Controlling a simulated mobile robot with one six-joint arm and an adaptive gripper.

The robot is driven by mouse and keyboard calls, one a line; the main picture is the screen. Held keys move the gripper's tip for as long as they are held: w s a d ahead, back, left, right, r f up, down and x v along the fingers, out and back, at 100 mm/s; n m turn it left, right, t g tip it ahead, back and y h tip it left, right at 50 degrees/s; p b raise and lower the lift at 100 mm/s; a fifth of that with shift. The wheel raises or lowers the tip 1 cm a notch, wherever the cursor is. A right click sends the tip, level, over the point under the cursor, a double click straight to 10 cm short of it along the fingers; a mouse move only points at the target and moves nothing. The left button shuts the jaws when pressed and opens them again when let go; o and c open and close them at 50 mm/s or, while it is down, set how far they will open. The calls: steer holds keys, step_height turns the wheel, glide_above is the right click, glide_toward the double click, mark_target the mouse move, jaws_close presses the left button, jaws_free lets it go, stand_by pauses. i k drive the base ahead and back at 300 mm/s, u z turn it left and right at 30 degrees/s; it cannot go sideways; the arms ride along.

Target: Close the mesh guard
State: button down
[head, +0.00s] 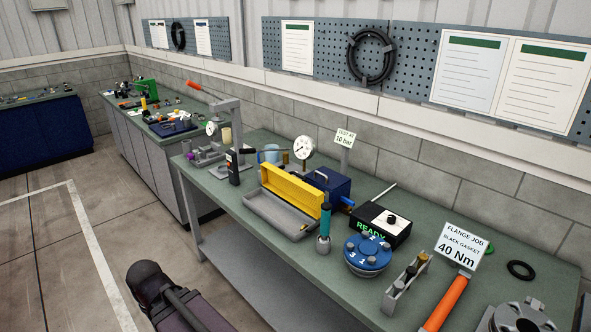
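I cannot make out any mesh surface for certain. The nearest match to a guard is a yellow upright panel (292,189) standing along the back of a shallow grey tray (262,220) on the green bench; it looks like a raised lid, but I cannot tell whether it is the mesh guard. A dark blue box (331,180) stands right behind it. My gripper is not in view. A dark rounded part at the bottom left looks like a link of my arm, in front of the bench and apart from the tray.
The bench (237,208) carries a teal-handled tool (325,222), a blue numbered dial (367,253), a black box reading READY (381,226), a pressure gauge (303,148) and a press (225,140). An orange-handled tool (446,303) lies at the right. The floor left of the bench is clear.

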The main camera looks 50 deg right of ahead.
mark_target(281, 180)
steer(key=z, duration=0.4)
steer(key=i, duration=1.1)
steer(key=z, duration=0.55)
